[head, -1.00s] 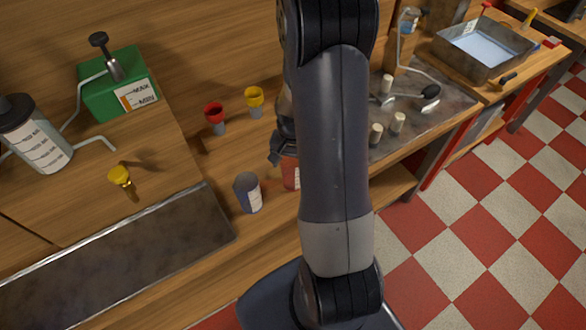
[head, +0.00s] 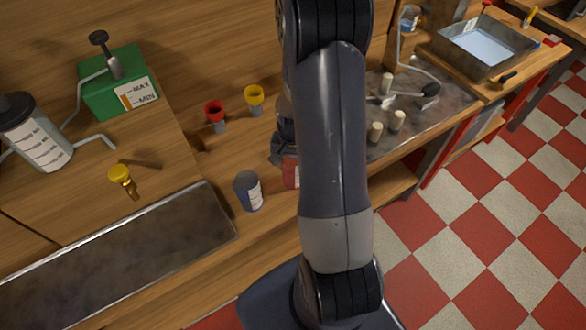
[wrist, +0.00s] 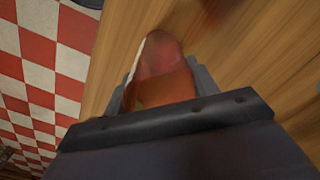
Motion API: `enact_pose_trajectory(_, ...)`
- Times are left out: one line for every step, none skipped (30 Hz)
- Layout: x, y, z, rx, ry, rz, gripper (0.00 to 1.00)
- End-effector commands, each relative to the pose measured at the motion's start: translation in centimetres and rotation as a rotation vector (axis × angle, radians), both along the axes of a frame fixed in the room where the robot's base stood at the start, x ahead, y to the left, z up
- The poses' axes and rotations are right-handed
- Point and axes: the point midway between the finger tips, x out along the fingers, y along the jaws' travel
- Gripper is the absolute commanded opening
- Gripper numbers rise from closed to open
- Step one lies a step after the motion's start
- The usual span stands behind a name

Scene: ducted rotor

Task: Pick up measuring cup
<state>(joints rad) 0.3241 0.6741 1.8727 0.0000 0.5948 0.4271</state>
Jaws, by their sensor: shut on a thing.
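A red cup with a pale label (head: 291,173) shows in the head view, partly hidden behind my arm. In the wrist view the red cup (wrist: 163,72) sits between the two fingers of my gripper (wrist: 160,85). The gripper is shut on it. A dark blue-grey cup with a white label (head: 247,190) stands on the wooden counter just left of the red one. I cannot tell whether the red cup touches the counter.
A red-topped piece (head: 215,113) and a yellow-topped piece (head: 254,98) stand further back. A yellow knob (head: 119,174) and a green box (head: 118,85) are at left. Several pale pegs stand on a metal plate (head: 440,112) at right. A metal tray (head: 475,65) is beyond.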

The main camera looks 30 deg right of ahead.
Motion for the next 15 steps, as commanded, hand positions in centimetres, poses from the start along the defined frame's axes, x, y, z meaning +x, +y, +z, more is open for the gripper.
enact_pose_trajectory(0.0, 0.0, 0.0, 0.0, 0.0, 0.0, 0.32)
enact_pose_trajectory(0.0, 0.0, 0.0, 0.0, 0.0, 0.0, 0.32)
enact_pose_trajectory(0.0, 0.0, 0.0, 0.0, 0.0, 0.0, 0.32)
enact_pose_trajectory(0.0, 0.0, 0.0, 0.0, 0.0, 0.0, 0.32)
enact_pose_trajectory(0.0, 0.0, 0.0, 0.0, 0.0, 0.0, 0.32)
enact_pose_trajectory(0.0, 0.0, 0.1, -0.001, -0.001, 0.0, 0.32)
enact_pose_trajectory(0.0, 0.0, 0.1, -0.001, -0.001, 0.0, 0.32)
enact_pose_trajectory(0.0, 0.0, 0.2, -0.001, -0.001, 0.0, 0.32)
enact_pose_trajectory(0.1, 0.0, 0.4, 0.0, -0.001, 0.0, 0.32)
enact_pose_trajectory(0.1, 0.0, 0.7, -0.001, -0.002, 0.0, 0.32)
enact_pose_trajectory(0.1, 0.0, 0.9, -0.001, -0.003, 0.0, 0.32)
enact_pose_trajectory(0.1, 0.0, 1.4, -0.001, -0.004, 0.0, 0.32)
enact_pose_trajectory(0.1, 0.0, 1.8, -0.001, -0.004, 0.0, 0.32)
enact_pose_trajectory(0.1, 0.0, 2.3, -0.002, -0.006, 0.0, 0.32)
enact_pose_trajectory(0.1, 0.0, 2.9, -0.001, -0.006, 0.0, 0.32)
